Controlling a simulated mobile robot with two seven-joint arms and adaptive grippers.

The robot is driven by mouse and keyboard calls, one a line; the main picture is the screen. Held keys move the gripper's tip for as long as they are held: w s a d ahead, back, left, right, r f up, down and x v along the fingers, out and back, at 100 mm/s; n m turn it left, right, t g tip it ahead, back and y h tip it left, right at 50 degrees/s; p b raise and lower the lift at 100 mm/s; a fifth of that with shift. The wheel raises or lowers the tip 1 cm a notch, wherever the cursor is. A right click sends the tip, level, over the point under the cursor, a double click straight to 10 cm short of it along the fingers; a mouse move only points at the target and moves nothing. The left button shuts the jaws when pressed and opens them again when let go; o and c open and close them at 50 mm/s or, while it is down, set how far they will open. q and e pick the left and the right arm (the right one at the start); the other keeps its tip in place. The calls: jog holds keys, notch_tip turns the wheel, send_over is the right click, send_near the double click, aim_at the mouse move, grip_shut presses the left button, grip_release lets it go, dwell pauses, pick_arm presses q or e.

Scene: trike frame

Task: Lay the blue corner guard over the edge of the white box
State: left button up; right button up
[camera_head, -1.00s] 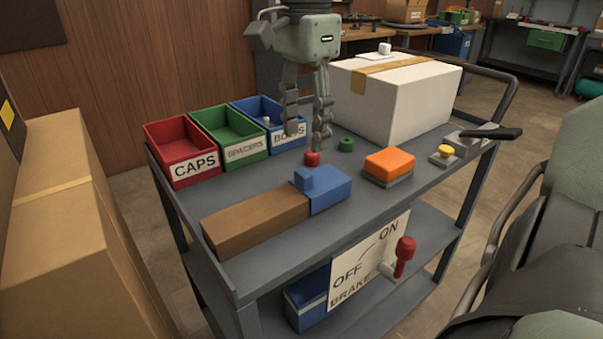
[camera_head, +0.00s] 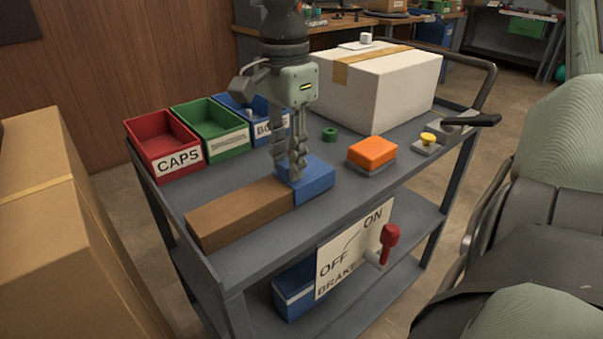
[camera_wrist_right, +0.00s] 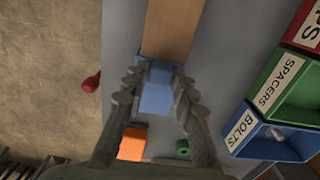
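In the right wrist view, the guard (camera_wrist_right: 158,98) lies between the fingers. My right gripper (camera_head: 288,172) is down at the guard, one finger on each side of its raised block. The fingers look apart, with no clear grip; in the head view they hide most of the block. The white box (camera_head: 400,95) stands at the back right of the cart, with tan tape over its top. My left gripper is not in view.
Red (camera_head: 165,145), green (camera_head: 209,128) and blue (camera_head: 240,110) bins line the cart's left side. An orange block (camera_head: 371,151), a green ring (camera_head: 330,134) and a yellow button (camera_head: 428,138) lie right of the guard. A red brake lever (camera_head: 388,240) sticks out below.

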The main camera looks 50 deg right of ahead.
jog(key=c, duration=0.4)
jog(key=shift+r, duration=0.1)
